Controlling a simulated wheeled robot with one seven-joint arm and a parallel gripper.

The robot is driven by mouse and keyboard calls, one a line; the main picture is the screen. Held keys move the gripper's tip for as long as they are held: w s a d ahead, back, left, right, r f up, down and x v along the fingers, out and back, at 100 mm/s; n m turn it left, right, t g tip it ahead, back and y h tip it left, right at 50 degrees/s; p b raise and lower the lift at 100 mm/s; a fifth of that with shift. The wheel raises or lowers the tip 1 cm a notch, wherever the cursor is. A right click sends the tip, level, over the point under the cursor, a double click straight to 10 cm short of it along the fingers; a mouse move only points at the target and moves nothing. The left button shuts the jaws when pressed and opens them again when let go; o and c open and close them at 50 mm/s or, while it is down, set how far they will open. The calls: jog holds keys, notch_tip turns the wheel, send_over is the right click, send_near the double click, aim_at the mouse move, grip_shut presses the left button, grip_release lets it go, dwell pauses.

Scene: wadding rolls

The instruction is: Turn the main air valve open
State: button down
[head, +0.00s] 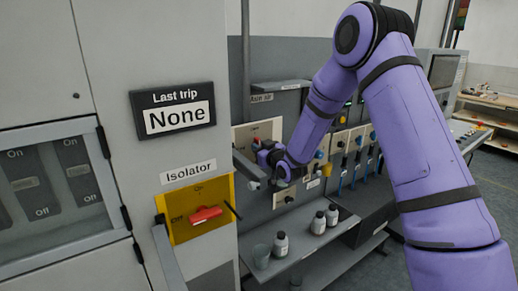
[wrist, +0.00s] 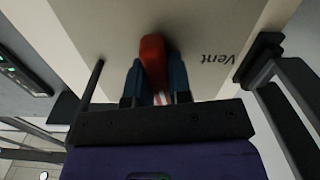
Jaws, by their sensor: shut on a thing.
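The main air valve has a red handle (wrist: 153,58) on a pale panel, seen close up in the wrist view. The word "Vent" is printed on the panel beside it, upside down in this view. My gripper (wrist: 155,84) has its two dark blue fingers on either side of the handle and is shut on it. In the head view my gripper (head: 262,152) is at the beige valve panel (head: 243,132), under a small sign (head: 261,98). There it mostly hides the handle, so its angle cannot be read.
A grey cabinet stands close on the left, with a red isolator switch (head: 206,215) on a yellow plate and bars sticking out. Below my gripper is a shelf with a cup (head: 261,256) and several bottles (head: 281,244). More valves and knobs line the wall to the right.

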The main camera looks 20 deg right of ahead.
jog(key=shift+f+m, duration=0.1)
jog(key=shift+m, duration=0.8)
jog(key=c, duration=1)
grip_release()
jog(key=shift+c, duration=0.2)
jog(key=shift+s, duration=0.1)
jog(key=v, duration=1)
jog(key=shift+s+d, duration=0.15)
jog(key=shift+s, duration=0.15)
